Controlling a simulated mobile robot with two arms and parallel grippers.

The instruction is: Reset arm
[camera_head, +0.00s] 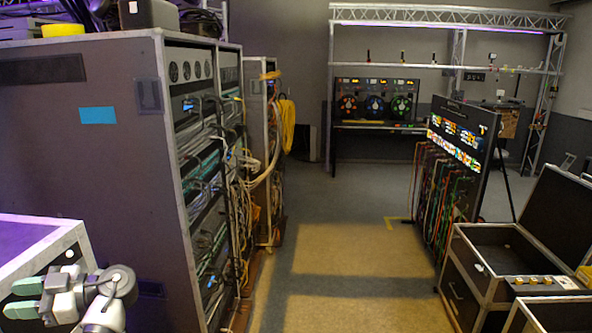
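My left gripper (18,298) is at the lower left corner, reaching in front of a case with a purple top (32,238). Its two pale green fingers point left with a gap between them, and nothing shows between them. Its grey and white wrist (105,298) is at the right of the fingers. I cannot tell whether the gripper touches the case. My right gripper is not in view.
A tall dark rack (95,170) full of cables stands close at left. Open flight cases (510,255) stand at right, with a cable panel (455,165) behind. A truss (450,17) frames a bench (378,128) at the back. The middle floor (350,255) is clear.

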